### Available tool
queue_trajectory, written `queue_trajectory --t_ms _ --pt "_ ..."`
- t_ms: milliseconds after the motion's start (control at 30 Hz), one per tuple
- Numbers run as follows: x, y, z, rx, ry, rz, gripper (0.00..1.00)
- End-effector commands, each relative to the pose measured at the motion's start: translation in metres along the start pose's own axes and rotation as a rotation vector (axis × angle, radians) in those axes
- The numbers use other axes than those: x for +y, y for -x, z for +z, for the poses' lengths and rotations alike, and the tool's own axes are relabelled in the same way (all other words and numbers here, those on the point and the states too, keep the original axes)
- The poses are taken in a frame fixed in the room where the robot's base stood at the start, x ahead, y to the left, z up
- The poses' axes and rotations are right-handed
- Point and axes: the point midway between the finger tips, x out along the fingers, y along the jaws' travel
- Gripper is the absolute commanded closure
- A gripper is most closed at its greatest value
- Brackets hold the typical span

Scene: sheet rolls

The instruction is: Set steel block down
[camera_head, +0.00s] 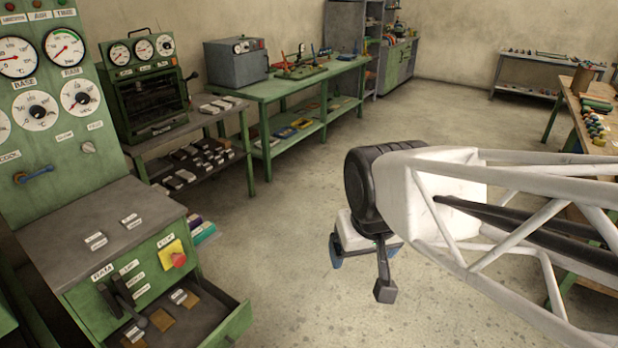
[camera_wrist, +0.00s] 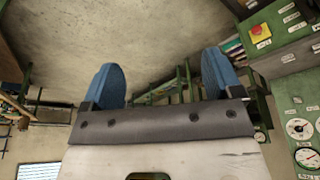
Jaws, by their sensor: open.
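My gripper (camera_head: 366,252) hangs in the air over the open floor, right of the green control console. In the wrist view its two blue fingers (camera_wrist: 161,62) stand wide apart with nothing between them. I cannot pick out the steel block for certain in either view. Several small pale and dark blocks (camera_head: 190,160) lie on the shelves of the low stand, too small to identify. A few small pieces (camera_head: 180,297) lie in the console's open drawer (camera_head: 222,318).
The console top (camera_head: 110,225) is largely bare apart from small labels. A green workbench (camera_head: 300,80) with a grey box (camera_head: 236,62) stands behind. Another bench (camera_head: 590,100) with small items is at the right edge. The floor (camera_head: 300,210) in the middle is clear.

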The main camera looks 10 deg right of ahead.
Motion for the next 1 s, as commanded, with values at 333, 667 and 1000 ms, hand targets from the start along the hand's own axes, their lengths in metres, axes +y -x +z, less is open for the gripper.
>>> queue_trajectory --t_ms 333,667,1000 --pt "0.013 0.01 0.043 -0.065 -0.042 0.009 0.15" --pt "0.012 0.01 0.043 -0.065 -0.041 0.009 0.11" --pt "0.011 0.01 0.037 -0.064 -0.036 0.008 0.11"
